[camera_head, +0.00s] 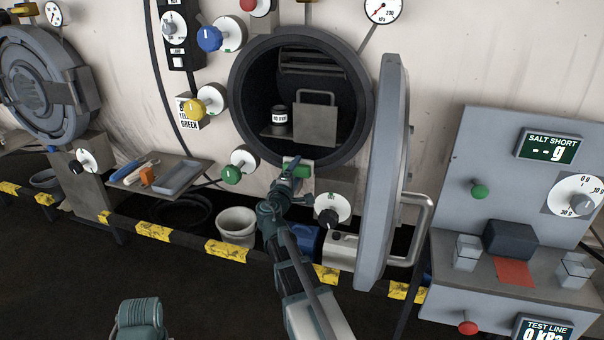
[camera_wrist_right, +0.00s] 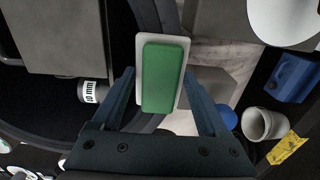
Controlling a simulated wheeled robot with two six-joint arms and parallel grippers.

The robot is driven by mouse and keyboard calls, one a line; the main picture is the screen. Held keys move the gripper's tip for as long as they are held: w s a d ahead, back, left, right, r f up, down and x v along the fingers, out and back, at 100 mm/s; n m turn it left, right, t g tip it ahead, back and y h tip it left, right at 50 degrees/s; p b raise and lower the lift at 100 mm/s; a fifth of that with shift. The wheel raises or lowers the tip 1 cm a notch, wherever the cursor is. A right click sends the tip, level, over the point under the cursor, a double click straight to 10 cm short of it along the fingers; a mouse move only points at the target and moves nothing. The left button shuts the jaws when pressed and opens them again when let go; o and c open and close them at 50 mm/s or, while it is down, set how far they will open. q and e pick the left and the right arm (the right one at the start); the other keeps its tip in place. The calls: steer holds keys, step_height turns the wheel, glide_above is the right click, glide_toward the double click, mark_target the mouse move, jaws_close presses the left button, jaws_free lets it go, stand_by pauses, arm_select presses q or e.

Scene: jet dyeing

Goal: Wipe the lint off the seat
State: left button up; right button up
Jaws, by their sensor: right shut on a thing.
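The seat is the dark ring (camera_head: 362,100) around the open round port, and it also shows as a dark curved band in the wrist view (camera_wrist_right: 118,30). My right gripper (camera_head: 293,174) is at the lower edge of this ring. It is shut on a green pad with a white backing (camera_wrist_right: 162,78), which shows between the two fingers in the wrist view. The pad is close to the ring, but I cannot tell whether it touches. No lint can be made out. My left gripper's fingers are not in view.
The open grey door (camera_head: 385,180) stands just right of the port. Inside the port are a small labelled can (camera_head: 279,119) and a grey plate (camera_head: 315,124). A tool tray (camera_head: 150,183), a white bucket (camera_head: 237,225) and a striped barrier (camera_head: 226,251) lie below and left.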

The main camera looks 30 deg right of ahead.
steer(key=shift+w+a, duration=0.55)
steer(key=shift+w, duration=0.05)
steer(key=v, duration=0.6)
steer(key=shift+s, duration=0.1)
steer(key=v, duration=0.3)
stand_by(0.6)
steer(key=shift+r, duration=0.1)
